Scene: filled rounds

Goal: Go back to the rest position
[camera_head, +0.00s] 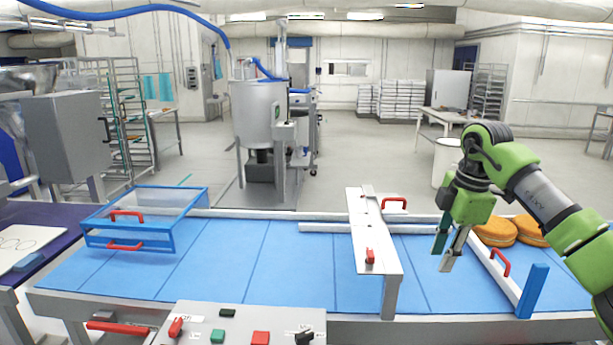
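My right gripper (441,260) hangs from the green and grey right arm, which comes in from the right. It points down over the right part of the blue conveyor belt (295,262). Its two fingers stand apart with a gap between them and nothing in it. It is left of several orange-brown rounds (494,233) and apart from them. My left arm and gripper are not in view.
A white bridge plate (366,225) with red handles crosses the belt left of the gripper. A white rail (497,268) with a blue end is at right. A blue-framed clear guard (150,212) is at left, and a control panel (240,318) in front.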

